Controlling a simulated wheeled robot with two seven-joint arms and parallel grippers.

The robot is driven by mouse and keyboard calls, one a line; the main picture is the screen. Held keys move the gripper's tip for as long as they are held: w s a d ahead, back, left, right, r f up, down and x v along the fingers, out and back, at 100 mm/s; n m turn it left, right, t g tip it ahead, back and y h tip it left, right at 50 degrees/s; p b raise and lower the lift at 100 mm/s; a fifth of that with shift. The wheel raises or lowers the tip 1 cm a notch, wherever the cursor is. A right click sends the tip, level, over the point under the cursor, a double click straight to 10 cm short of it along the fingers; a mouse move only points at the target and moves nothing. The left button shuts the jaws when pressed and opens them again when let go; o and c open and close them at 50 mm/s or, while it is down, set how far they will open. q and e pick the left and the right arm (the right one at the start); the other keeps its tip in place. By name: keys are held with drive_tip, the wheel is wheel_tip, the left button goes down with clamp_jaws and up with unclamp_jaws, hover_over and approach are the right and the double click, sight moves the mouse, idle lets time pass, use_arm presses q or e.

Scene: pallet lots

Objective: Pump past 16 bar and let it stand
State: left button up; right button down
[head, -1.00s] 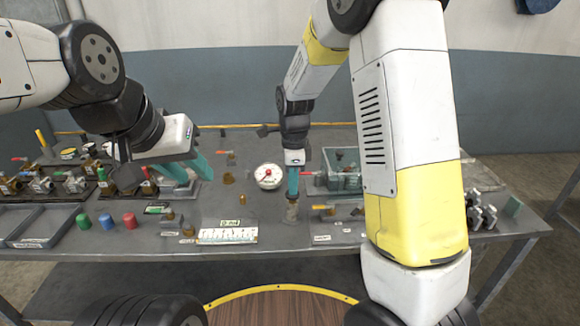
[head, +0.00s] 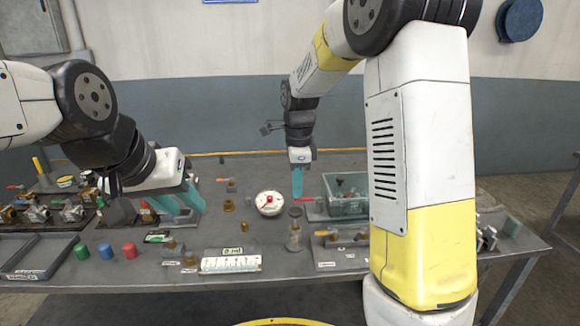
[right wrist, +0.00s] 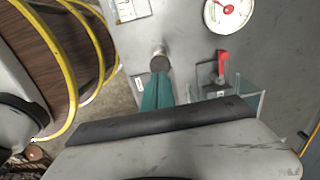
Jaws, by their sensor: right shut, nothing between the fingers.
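The pump (head: 295,235) is an upright grey cylinder with a round cap, near the bench's front middle. Its round cap also shows in the right wrist view (right wrist: 159,62). My right gripper (head: 297,194) is shut and empty, its teal fingers pointing down above the cap, apart from it in the head view. The white dial gauge (head: 269,204) stands just left of and behind the pump; its reading is too small to tell. A red lever (right wrist: 222,66) lies right of the cap in the right wrist view. My left gripper (head: 178,207) is open and empty, over the bench at left.
A grey-green bin (head: 347,207) stands right of the pump. A white scale strip (head: 230,264) lies at the front edge. Green, blue and red caps (head: 106,251) and brass valves stand at left. My right arm hides part of the bench's right side.

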sight(296, 210)
wheel_tip(296, 210, up, 6)
drive_tip(key=shift+r, duration=0.1)
idle(0.9)
drive_tip(key=r, duration=0.3)
drive_tip(key=shift+w+r, duration=0.1)
drive_tip(key=shift+w, duration=0.2)
wheel_tip(296, 210, down, 14)
drive_tip(key=shift+f, duration=0.1)
idle(0.3)
drive_tip(key=shift+s, duration=0.1)
